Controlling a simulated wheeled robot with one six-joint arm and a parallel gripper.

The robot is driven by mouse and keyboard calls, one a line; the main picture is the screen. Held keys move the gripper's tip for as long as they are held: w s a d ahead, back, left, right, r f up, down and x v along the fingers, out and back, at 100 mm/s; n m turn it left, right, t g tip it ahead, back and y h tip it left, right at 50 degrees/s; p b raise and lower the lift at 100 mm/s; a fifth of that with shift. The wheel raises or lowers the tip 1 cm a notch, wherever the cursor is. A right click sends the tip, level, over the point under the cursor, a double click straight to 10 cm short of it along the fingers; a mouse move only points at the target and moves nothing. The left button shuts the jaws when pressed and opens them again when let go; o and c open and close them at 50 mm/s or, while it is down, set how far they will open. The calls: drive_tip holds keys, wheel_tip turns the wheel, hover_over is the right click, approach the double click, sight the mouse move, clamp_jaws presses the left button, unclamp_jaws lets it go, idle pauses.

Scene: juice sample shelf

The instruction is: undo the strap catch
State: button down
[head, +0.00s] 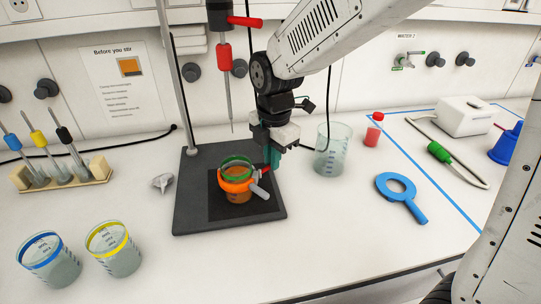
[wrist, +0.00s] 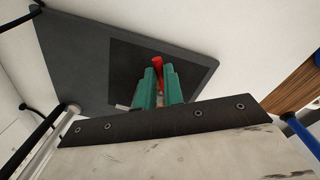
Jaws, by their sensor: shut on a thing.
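A small beaker of orange liquid (head: 238,197) stands on the dark stand base (head: 190,215), with an orange strap (head: 232,186) around it and a green ring (head: 236,160) at its rim. A grey tab (head: 260,191) sticks out at the strap's right side. My gripper (head: 272,168) reaches down at the beaker's right. Its teal fingers are closed on a red piece, seemingly the strap catch (head: 263,168). In the wrist view, the red catch (wrist: 158,68) shows between the fingertips (wrist: 160,82). The contact is partly hidden by the fingers.
A stirrer (head: 225,60) hangs from the stand's pole (head: 177,75) above the beaker. Two banded beakers (head: 50,262) (head: 114,250) are at the front left. The front right counter is clear.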

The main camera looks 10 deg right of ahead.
drive_tip(key=c, duration=1.5)
unclamp_jaws()
drive_tip(key=shift+r, duration=0.1)
wheel_tip(320, 180, up, 8)
drive_tip(key=shift+s+d+f, duration=0.15)
